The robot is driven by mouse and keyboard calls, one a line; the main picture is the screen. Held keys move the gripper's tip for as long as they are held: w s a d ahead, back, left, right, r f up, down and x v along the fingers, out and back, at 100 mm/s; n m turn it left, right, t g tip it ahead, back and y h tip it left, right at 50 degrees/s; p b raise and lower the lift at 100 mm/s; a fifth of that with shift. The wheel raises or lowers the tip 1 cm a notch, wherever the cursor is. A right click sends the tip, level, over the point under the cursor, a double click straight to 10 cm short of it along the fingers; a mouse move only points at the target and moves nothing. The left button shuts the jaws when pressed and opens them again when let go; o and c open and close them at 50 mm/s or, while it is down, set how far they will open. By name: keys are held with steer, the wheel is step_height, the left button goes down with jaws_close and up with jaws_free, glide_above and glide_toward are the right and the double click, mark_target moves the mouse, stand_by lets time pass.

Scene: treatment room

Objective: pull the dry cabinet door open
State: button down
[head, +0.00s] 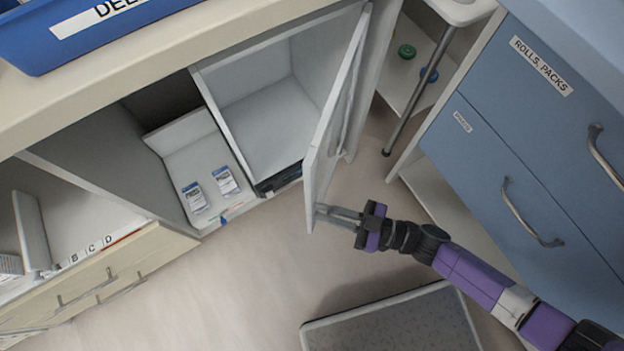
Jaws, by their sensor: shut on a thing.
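The dry cabinet door (334,112) stands open in the head view, swung well out from the front of a white-walled compartment (268,122). The door is seen nearly edge-on. My gripper (325,212) is at the door's lower free end, with its fingers shut on the door there. The exact contact of the fingertips is small and hard to see. My purple and black arm reaches in from the lower right. The compartment behind the door shows a bare white floor and a dark strip at its front edge.
Blue drawers (520,150) with metal handles stand at the right, near my arm. A grey mat or step (395,322) lies on the floor below. Left of the compartment, an open shelf (205,165) holds two small labelled packs. A blue bin (95,35) sits on the counter.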

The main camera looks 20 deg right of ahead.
steer(key=s+d+b, duration=0.2)
steer(key=s+d, duration=0.2)
steer(key=d, duration=1.1)
steer(key=shift+d, duration=0.15)
steer(key=c, duration=1.5)
jaws_free()
